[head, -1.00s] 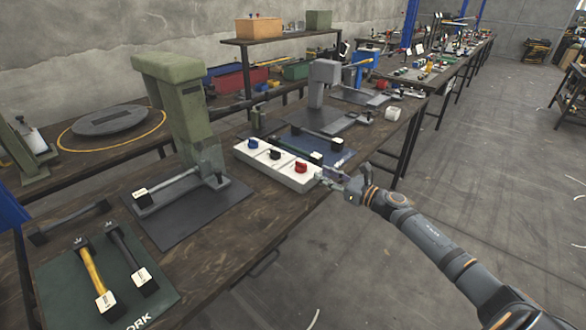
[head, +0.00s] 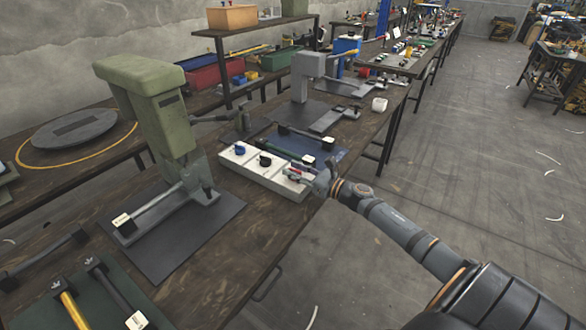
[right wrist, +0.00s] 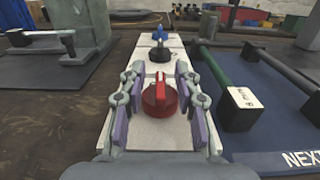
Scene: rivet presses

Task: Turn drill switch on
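A row of white switch boxes (head: 233,165) lies on the workbench, bearing a blue knob (head: 239,150), a black knob (head: 265,160) and a red knob (right wrist: 160,98). I cannot read which one is the drill switch. My right gripper (head: 308,178) is at the red knob's end of the row and partly hides that knob in the head view. In the right wrist view my right gripper (right wrist: 160,84) is open, with one finger on each side of the red knob and a gap on both sides. My left gripper is not in view.
A green press (head: 165,115) stands left of the boxes on a dark plate. A grey press (head: 305,75) stands farther back.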

